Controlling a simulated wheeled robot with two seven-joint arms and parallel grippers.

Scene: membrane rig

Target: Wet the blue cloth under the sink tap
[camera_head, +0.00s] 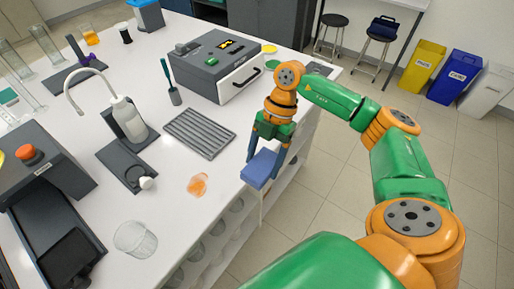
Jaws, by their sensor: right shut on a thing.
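The blue cloth (259,170) looks like a folded block and hangs at the front edge of the white bench. My right gripper (265,158) is shut on it, with a dark finger on each side. The cloth seems to be held around the bench's edge height; I cannot tell whether it touches the bench. My left gripper is not in view. I cannot make out a sink or a tap in this view.
On the bench (215,172) are a grey slotted rack (199,133), a grey instrument box (212,70), a white wash bottle (129,120) with a curved spout, an orange crumpled piece (197,185) and a clear beaker (135,238). Stools and bins stand beyond, across open floor.

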